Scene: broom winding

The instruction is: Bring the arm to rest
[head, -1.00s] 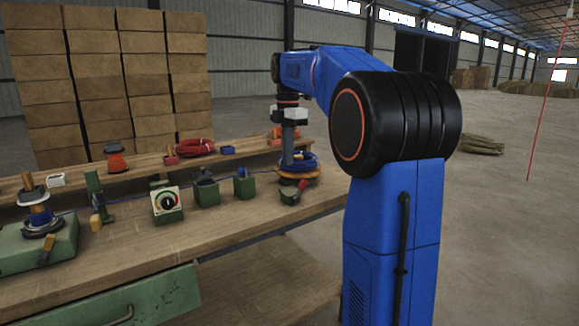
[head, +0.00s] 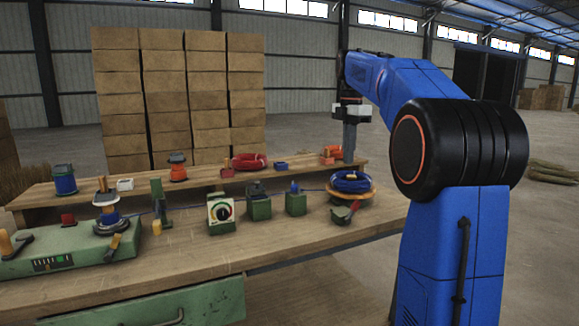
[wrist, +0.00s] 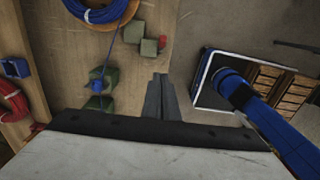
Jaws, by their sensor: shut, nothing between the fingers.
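My blue arm stands at the right of the head view and reaches back over the workbench (head: 190,262). My gripper (head: 349,157) points down above the bench's right end. Its grey fingers (wrist: 160,97) are together with nothing between them in the wrist view. The orange spool (head: 352,195) with blue wire (head: 350,182) sits on the bench close to the gripper in the head view. In the wrist view the wire coil (wrist: 97,10) is at the top left, apart from the fingers.
A winding machine (head: 75,250) is at left. A red coil (head: 250,161) lies on the back shelf. Open floor lies right of the bench.

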